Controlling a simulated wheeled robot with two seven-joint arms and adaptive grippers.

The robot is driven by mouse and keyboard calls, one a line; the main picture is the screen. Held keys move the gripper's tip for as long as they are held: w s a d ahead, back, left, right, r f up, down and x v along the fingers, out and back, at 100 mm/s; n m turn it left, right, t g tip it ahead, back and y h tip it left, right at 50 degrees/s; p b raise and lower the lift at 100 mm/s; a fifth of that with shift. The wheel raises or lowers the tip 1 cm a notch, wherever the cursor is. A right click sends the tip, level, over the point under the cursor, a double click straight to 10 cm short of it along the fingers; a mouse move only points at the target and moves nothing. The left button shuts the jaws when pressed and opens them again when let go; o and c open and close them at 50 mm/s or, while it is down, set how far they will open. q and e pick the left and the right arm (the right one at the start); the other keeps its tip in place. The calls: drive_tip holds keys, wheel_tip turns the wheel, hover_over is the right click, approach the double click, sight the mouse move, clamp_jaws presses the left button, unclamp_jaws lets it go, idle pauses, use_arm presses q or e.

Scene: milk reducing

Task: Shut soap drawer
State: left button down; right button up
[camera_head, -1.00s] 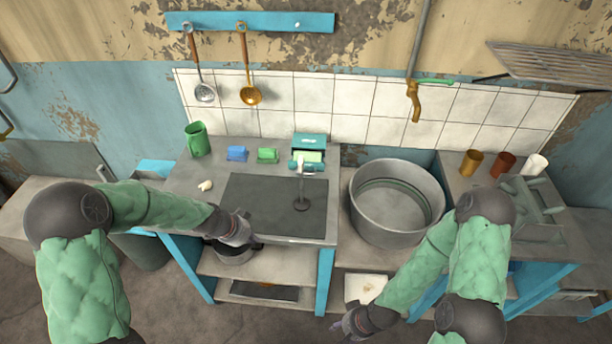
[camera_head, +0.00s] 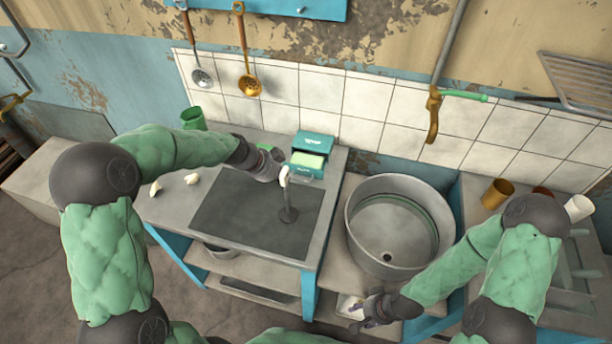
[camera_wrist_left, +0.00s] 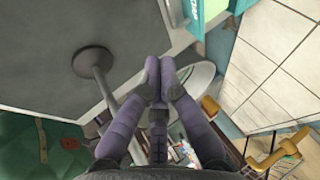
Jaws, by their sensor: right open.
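The teal soap box (camera_head: 318,143) stands on the counter against the tiled wall, with its drawer pulled out and a pale green soap (camera_head: 307,160) showing in it. The drawer front (camera_head: 303,173) faces me. My left gripper (camera_head: 279,173) is just left of the drawer front; I cannot tell if they touch. In the left wrist view the fingertips of the left gripper (camera_wrist_left: 159,76) are together with nothing between them, and part of the teal box (camera_wrist_left: 207,14) shows at the top. My right gripper (camera_head: 362,312) is open, low at the front near the shelf below the basin.
A large metal basin (camera_head: 398,222) stands to the right. A green mug (camera_head: 193,118) and small pale pieces (camera_head: 192,179) are on the left.

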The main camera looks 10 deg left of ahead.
sight(306, 166)
use_arm(q)
drive_tip(key=b+x, duration=0.1)
drive_tip(key=x, duration=0.8)
drive_tip(key=shift+w+d+f+b, duration=0.1)
drive_tip(key=shift+d+f+b, duration=0.05)
drive_tip(key=shift+f+b, duration=0.2)
use_arm(e)
drive_tip(key=shift+s+f, duration=0.1)
drive_tip(key=shift+f, duration=0.75)
use_arm(q)
drive_tip(key=w+b, duration=0.2)
drive_tip(key=w, duration=0.6)
drive_tip(key=shift+d, duration=0.15)
use_arm(e)
drive_tip(key=shift+f, duration=0.9)
